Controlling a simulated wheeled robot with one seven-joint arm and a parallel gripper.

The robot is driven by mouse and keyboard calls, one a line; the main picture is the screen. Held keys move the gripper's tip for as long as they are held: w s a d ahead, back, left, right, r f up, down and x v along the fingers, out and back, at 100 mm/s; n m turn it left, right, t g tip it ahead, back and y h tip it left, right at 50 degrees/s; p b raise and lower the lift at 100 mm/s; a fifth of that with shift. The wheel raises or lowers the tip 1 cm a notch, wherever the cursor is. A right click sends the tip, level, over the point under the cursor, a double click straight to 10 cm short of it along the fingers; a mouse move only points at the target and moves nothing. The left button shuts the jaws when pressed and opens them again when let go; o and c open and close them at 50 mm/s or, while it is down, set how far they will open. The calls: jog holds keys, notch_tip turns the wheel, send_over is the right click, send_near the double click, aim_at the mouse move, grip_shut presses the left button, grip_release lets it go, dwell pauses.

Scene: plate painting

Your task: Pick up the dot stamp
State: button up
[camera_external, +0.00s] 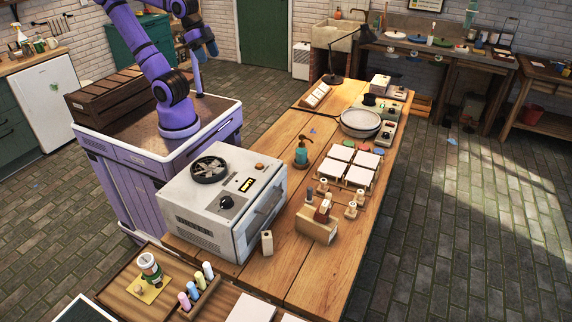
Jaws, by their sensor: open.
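Several small stamps with light wooden handles stand on the table right of the white oven. Some are in or at a wooden block (316,229), and a few stand loose just right of it, such as one stamp (351,210) and another stamp (359,196). Their stamping faces are hidden, so I cannot tell which is the dot stamp. My gripper (211,47) is at the end of my purple arm, upper left, high above and well apart from the stamps. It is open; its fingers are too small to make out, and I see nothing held.
The white oven (225,200) stands between my base and the stamps. White square tiles (350,165) lie behind the stamps, with a teal pump bottle (301,152) to their left. A round bowl (361,123) and a lamp (333,70) stand farther back. Bare wood (320,275) lies in front.

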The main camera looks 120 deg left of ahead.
jog(key=w+a+f+n+g, duration=0.1)
jog(key=w+n, duration=0.1)
jog(key=w, duration=1.3)
jog(key=n+g, duration=0.4)
send_over(324, 180)
notch_tip(324, 180, down, 38)
jog(key=shift+f, duration=0.2)
notch_tip(324, 180, down, 11)
jog(key=shift+f, duration=0.15)
jog(key=c, duration=1)
